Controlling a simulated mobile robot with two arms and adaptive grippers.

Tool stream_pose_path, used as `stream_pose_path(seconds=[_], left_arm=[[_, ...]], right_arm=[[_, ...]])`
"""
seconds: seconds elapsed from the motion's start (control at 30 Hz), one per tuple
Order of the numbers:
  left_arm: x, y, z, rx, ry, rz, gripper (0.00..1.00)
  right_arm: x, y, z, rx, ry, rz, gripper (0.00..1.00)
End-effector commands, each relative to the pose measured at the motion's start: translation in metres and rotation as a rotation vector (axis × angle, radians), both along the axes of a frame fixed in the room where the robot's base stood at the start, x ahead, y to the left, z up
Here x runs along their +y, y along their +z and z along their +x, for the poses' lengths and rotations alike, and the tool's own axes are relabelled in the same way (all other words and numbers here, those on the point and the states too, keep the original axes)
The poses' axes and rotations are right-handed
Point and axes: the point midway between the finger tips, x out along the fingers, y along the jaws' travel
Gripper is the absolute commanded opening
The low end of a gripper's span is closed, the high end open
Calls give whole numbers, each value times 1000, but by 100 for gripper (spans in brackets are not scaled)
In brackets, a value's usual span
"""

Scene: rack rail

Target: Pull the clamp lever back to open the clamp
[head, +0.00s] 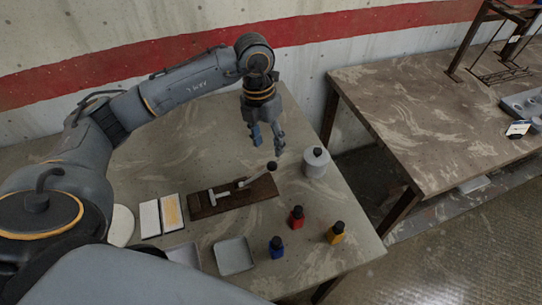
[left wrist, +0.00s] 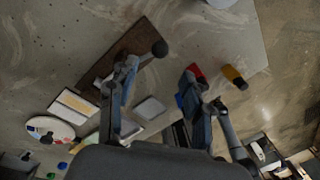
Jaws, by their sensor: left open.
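The clamp lever (head: 256,176) is a light bar ending in a black round knob (head: 271,166). It slants up to the right from the clamp (head: 219,194), which is mounted on a dark brown wooden board (head: 205,209). My left gripper (head: 267,148) is open and empty, pointing down above and behind the knob, apart from it. In the left wrist view the knob (left wrist: 160,48) shows near the left fingertip of my gripper (left wrist: 160,72), and part of the clamp is hidden behind that finger. My right gripper is not in view.
A grey jar with a black knob (head: 315,163) stands right of the board. Red (head: 297,219), blue (head: 277,250) and yellow (head: 336,234) bottles stand in front. A grey tray (head: 234,256) and two pads (head: 171,213) lie nearby. A second table (head: 425,110) stands right, across a gap.

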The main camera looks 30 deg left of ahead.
Motion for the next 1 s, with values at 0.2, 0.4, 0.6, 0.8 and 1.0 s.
stream_pose_path(seconds=[0.2, 0.4, 0.6, 0.8, 1.0], left_arm=[[-6, -42, -2, 5, -1, 0, 50], [-9, -67, -1, 2, 1, -1, 50], [-10, -74, -1, -1, 0, -1, 50], [-10, -74, -1, -1, 0, -1, 48], [-10, -74, -1, -1, 0, -1, 7]], right_arm=[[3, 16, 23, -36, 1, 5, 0], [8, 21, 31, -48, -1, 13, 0], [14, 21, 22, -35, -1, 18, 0], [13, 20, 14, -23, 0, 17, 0], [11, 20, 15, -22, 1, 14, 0]])
